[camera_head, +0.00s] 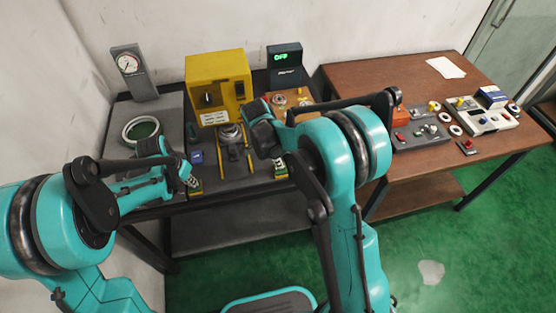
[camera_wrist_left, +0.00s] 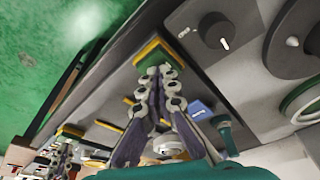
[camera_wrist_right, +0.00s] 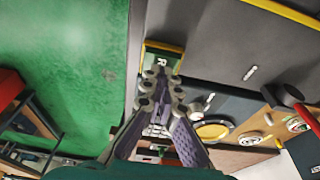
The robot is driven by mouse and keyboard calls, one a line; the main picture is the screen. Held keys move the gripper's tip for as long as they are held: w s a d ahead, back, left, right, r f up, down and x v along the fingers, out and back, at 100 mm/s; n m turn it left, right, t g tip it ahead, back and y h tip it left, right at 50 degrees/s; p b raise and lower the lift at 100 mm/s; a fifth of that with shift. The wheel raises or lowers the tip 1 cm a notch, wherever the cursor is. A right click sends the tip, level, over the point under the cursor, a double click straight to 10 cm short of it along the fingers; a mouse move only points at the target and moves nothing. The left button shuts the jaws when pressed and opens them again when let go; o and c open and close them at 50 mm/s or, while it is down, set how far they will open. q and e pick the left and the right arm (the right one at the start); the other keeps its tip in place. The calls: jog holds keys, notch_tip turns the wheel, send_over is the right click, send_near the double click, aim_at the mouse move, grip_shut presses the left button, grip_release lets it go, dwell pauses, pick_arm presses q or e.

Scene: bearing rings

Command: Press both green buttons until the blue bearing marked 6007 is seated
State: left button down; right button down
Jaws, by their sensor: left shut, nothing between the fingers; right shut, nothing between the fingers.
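The yellow press (camera_head: 218,88) stands at the back of the dark bench. A round metallic part (camera_head: 230,132) sits below its head; I cannot read a 6007 mark or make out blue on it. My left gripper (camera_head: 191,182) is shut and empty, its tips over the left yellow-edged button block (camera_wrist_left: 158,54), which shows green. My right gripper (camera_head: 278,163) is shut and empty, its tips at the right button block, marked R (camera_wrist_right: 164,62). The fingers partly hide both blocks, so I cannot tell whether either button is pressed down.
A dial gauge (camera_head: 128,64) and a ring-shaped fixture (camera_head: 143,130) stand at the left. The brown table (camera_head: 400,80) at the right carries trays of parts and several rings.

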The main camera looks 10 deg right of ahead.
jog(key=shift+f, duration=0.4)
jog(key=shift+r, duration=0.2)
pick_arm(q)
jog(key=shift+f, duration=0.2)
pick_arm(e)
jog(key=shift+f, duration=0.15)
